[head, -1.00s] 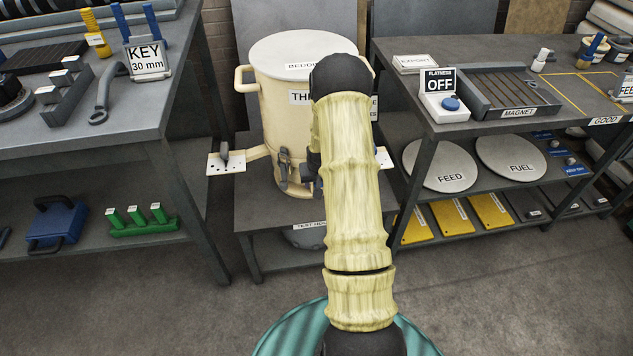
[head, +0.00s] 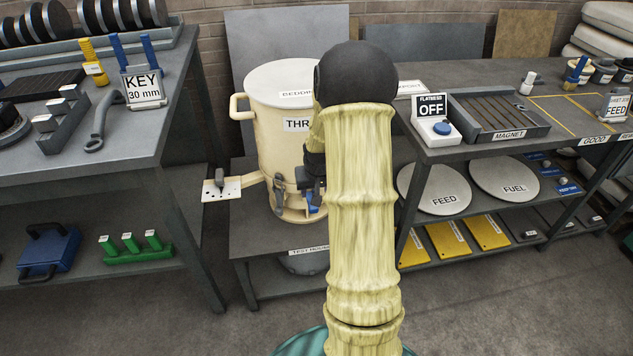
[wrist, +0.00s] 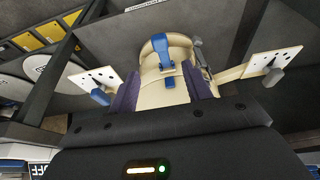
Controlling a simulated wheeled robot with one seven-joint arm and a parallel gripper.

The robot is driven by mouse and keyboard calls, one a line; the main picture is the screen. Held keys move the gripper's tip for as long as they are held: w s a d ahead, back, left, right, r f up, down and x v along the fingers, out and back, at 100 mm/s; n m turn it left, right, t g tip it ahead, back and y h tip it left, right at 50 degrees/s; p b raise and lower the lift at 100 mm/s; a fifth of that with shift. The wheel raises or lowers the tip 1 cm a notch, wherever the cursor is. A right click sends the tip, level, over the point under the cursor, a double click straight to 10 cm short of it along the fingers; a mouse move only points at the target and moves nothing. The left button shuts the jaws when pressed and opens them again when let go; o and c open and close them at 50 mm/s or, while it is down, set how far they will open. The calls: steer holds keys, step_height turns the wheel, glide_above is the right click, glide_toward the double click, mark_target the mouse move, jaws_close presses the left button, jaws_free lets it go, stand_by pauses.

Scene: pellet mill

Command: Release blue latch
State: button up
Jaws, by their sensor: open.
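The cream drum (head: 282,140) stands on a low grey stand. The blue latch (head: 314,203) is low on the drum's side, partly hidden by my arm in the head view. In the wrist view the blue latch (wrist: 164,66) lies ahead, between the two dark fingers of my open gripper (wrist: 162,92). The fingers flank it with space on both sides, and I cannot tell whether anything touches it. In the head view only a small dark part of my gripper (head: 314,172) shows above the latch. A grey latch (head: 279,193) sits left of it; it also shows in the wrist view (wrist: 201,58).
A white plate with holes and a grey peg (head: 222,189) sticks out left of the drum. The wrist view also shows a plate with a blue peg (wrist: 100,96). Benches flank the stand: one with a wrench (head: 103,122), one with a magnet tray (head: 498,116).

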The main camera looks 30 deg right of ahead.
steer(key=v, duration=0.4)
steer(key=shift+w+a+r, duration=0.1)
steer(key=shift+a, duration=0.05)
steer(key=s+a+r+n+p, duration=0.2)
steer(key=s+a+r+p, duration=0.3)
steer(key=a, duration=0.5)
steer(key=s+a+r+n+y+p, duration=0.1)
steer(key=s+a+r+p, duration=0.4)
steer(key=s+a+r, duration=0.5)
steer(key=shift+s+a+r+n+g+p, duration=0.15)
steer(key=shift+a+r+n+g+p, duration=0.2)
steer(key=shift+a+n, duration=0.45)
steer(key=shift+s+d, duration=0.1)
